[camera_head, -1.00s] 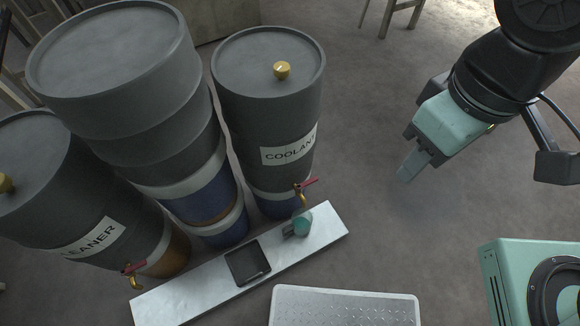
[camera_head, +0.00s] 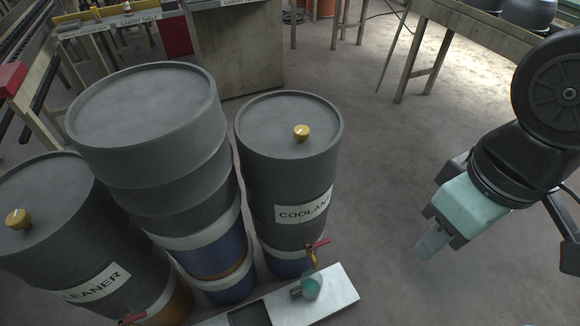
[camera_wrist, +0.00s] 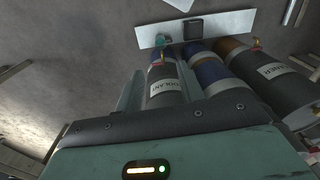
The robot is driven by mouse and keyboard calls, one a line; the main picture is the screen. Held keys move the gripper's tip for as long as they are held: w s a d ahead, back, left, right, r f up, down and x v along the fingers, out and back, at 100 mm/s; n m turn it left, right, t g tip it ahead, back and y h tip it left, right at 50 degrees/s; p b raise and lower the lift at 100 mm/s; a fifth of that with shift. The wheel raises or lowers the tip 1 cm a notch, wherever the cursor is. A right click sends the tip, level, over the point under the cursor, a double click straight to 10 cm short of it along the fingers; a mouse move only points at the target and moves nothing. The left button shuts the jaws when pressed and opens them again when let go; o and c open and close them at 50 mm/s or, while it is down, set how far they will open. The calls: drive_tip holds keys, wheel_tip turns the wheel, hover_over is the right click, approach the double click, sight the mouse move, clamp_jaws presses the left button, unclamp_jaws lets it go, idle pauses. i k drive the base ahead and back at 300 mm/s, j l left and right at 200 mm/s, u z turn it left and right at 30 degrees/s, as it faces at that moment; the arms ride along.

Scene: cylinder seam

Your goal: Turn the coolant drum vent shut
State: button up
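The coolant drum (camera_head: 285,185) is a dark grey drum with a white COOLANT label, standing upright right of the tall stack. Its vent (camera_head: 301,133) is a small brass knob with a pale mark on the drum's top. I cannot tell from this whether it is open. My gripper (camera_head: 432,243) hangs in the air to the right of the drum, apart from it. In the wrist view my gripper (camera_wrist: 159,90) has its two fingers spread with nothing between them. The coolant drum (camera_wrist: 161,88) shows beyond and between them; its vent is not visible there.
A cleaner drum (camera_head: 60,235) with its own brass knob (camera_head: 18,219) stands at left. A taller grey drum stack (camera_head: 150,130) stands between. A red-handled tap (camera_head: 314,250) sits low on the coolant drum, above a pale board (camera_head: 340,290) with a teal jug (camera_head: 311,288). Floor at right is clear.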

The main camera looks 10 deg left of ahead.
sight(301, 133)
drive_tip(key=i+u, duration=0.15)
drive_tip(key=u, duration=0.6)
